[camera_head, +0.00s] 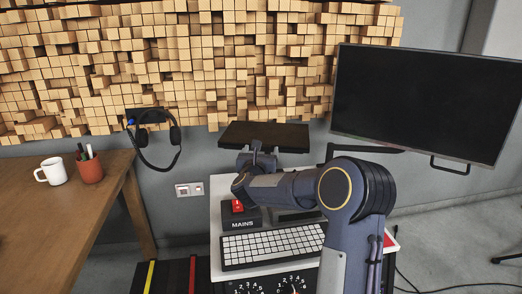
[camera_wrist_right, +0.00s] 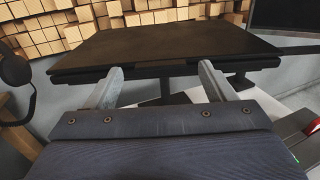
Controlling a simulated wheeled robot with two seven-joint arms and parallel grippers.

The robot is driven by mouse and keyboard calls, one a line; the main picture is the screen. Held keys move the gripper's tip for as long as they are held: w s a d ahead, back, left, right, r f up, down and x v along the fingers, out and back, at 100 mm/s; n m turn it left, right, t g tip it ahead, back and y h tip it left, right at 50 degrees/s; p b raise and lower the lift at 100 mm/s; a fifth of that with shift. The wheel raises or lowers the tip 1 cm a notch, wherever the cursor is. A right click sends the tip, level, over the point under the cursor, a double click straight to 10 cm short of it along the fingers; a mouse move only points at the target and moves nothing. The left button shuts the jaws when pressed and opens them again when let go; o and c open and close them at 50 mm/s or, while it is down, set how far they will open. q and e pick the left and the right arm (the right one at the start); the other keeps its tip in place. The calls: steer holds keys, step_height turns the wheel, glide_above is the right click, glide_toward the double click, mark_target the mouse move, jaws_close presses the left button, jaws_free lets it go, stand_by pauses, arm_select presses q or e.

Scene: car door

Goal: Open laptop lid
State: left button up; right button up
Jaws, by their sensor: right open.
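The dark, flat laptop (camera_head: 265,135) sits at the back against the wall, above the white desk. Its lid looks closed. In the right wrist view the laptop (camera_wrist_right: 165,42) fills the upper middle, with its front edge facing me. My right gripper (camera_head: 257,150) is at the laptop's front edge, left of its middle in the head view. In the wrist view its two fingers (camera_wrist_right: 159,80) are spread apart, pointing at the front edge, with nothing between them. Whether they touch the laptop I cannot tell. My left gripper is not in view.
A white keyboard (camera_head: 273,244) and a red-buttoned MAINS box (camera_head: 238,214) lie below my right arm. A large monitor (camera_head: 425,100) stands at right.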

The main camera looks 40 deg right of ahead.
steer(key=shift+w+d, duration=0.35)
steer(key=shift+d, duration=0.05)
steer(key=shift+c, duration=0.3)
